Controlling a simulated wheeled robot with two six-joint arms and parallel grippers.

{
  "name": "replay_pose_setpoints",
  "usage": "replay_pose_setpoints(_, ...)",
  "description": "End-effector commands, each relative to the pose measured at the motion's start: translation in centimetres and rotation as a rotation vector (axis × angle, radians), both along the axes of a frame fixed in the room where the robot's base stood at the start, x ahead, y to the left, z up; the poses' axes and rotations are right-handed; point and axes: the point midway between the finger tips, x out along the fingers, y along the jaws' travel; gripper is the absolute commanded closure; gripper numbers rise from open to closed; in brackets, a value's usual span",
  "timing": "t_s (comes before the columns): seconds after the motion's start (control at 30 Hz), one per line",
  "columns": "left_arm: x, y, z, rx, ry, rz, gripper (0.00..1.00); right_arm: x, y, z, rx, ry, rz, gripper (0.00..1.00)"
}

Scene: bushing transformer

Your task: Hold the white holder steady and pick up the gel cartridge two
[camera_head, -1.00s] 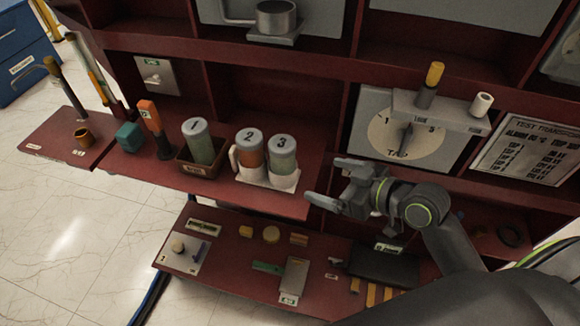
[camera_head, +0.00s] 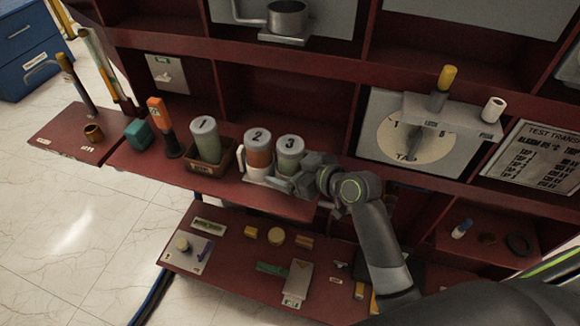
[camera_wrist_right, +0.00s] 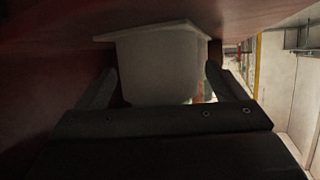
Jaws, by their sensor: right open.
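Gel cartridge two (camera_head: 258,153) has an orange-brown body and a grey cap marked 2. It stands upright in the white holder (camera_head: 255,174), which also carries cartridge three (camera_head: 289,153), greenish with a grey cap. My right gripper (camera_head: 281,180) is at the front right of the holder, low by the shelf, and partly hides it. In the right wrist view, the holder's pale cup-shaped body (camera_wrist_right: 165,65) lies between the two spread fingers (camera_wrist_right: 165,88). Gaps show on both sides of it. My left gripper is not in view.
Cartridge one (camera_head: 206,140) stands in a brown box (camera_head: 222,168) to the left. An orange-topped tool (camera_head: 162,125) and a teal block (camera_head: 138,134) are further left. The dial panel (camera_head: 412,132) is behind at right. A lower shelf (camera_head: 225,262) holds small parts.

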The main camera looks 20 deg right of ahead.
Motion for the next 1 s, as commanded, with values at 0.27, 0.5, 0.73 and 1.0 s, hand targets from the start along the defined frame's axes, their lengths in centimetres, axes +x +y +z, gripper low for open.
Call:
replay_pose_setpoints(0.27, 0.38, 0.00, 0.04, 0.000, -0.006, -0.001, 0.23, 0.12, 0.07, -0.05, 0.000, 0.000, 0.000, 0.10)
replay_pose_setpoints(0.5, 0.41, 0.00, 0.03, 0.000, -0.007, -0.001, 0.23, 0.10, 0.05, -0.04, 0.000, 0.000, 0.000, 0.40)
replay_pose_setpoints(0.73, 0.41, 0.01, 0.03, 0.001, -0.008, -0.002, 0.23, 0.10, 0.04, -0.04, 0.000, 0.000, 0.000, 0.60)
replay_pose_setpoints(1.0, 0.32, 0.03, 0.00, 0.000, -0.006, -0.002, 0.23, 0.10, 0.04, -0.04, 0.000, 0.000, 0.000, 0.60)
